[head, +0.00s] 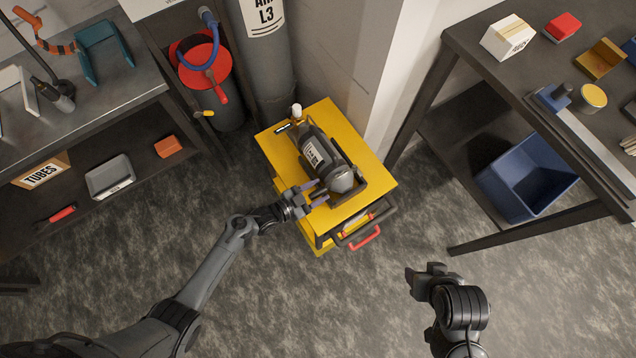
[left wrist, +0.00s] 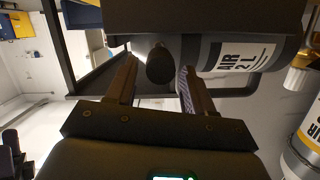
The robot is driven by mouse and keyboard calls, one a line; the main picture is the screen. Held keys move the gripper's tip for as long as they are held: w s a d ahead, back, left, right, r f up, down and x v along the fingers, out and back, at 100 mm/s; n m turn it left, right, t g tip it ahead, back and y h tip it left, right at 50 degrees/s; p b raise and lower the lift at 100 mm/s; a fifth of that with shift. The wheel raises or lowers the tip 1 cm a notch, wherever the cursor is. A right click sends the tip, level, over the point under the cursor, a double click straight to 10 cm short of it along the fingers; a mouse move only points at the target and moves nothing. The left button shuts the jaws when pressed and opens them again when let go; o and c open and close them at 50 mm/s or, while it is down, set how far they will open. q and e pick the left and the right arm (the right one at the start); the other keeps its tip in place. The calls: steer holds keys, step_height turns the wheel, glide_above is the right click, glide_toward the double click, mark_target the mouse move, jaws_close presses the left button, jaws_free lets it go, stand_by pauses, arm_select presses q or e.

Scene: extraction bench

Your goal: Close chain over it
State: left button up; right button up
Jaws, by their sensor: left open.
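A small grey cylinder (head: 328,160) with a white label lies in a dark cradle (head: 362,186) on top of a yellow cabinet (head: 376,164). Its brass and white valve end points to the upper left. My left gripper (head: 316,194) is open at the cabinet's front left edge, beside the cylinder's lower end. In the left wrist view, a dark rounded knob (left wrist: 160,66) shows between the open fingers, and the labelled cylinder (left wrist: 240,54) is just beyond them. I cannot make out a chain. My right gripper (head: 428,276) is over the floor, away from the cabinet; its jaw opening is unclear.
A dark handle bar and a red handle (head: 365,238) stick out from the cabinet front. A tall grey cylinder (head: 262,60) and a red container (head: 203,66) stand behind. A left bench and a right table (head: 478,52) flank the cabinet. A blue bin (head: 528,176) sits under the table.

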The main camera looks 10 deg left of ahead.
arm_select(q)
steer(key=p+v, duration=0.2)
steer(key=v, duration=0.8)
steer(key=shift+s+a, duration=0.1)
